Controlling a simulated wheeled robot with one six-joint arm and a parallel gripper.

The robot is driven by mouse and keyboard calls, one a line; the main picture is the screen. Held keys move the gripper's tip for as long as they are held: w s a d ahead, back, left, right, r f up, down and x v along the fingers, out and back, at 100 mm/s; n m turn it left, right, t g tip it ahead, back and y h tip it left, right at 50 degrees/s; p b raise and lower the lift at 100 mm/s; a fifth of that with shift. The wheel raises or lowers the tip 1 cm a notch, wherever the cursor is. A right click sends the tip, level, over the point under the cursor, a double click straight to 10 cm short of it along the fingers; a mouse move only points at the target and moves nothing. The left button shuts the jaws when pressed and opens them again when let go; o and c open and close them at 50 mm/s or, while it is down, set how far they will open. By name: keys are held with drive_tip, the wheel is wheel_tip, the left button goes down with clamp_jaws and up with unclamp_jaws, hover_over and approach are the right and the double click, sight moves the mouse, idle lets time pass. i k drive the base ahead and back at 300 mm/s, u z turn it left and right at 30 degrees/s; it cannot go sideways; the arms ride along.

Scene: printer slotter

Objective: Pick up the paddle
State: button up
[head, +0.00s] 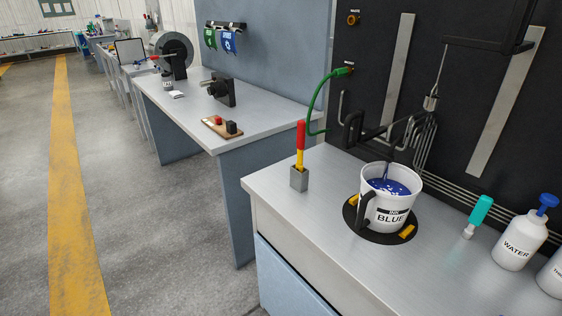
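A slim upright tool with a red top and yellow lower part (300,145), which looks like the paddle, stands in a small grey square holder (299,179) near the left end of the metal counter. Its lower end is hidden inside the holder. A white mug marked BLUE (391,222), holding blue ink (388,187), stands to its right on a round black base (378,238) with yellow blocks. A thin dark tube reaches down into the mug. My gripper is not in view.
A green hose (319,100) hangs from the black panel behind. The counter's front left (290,212) is clear. A grey workbench (200,110) stands beyond, left.

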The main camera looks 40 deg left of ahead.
sight(301, 125)
drive_tip(key=u, duration=0.5)
drive_tip(key=k, duration=1.1)
drive_tip(key=u, duration=1.1)
drive_tip(key=i, duration=0.7)
drive_tip(key=u, duration=0.45)
drive_tip(key=i, duration=0.7)
drive_tip(key=z, duration=0.75)
drive_tip(key=i, duration=0.8)
drive_tip(key=z, duration=0.65)
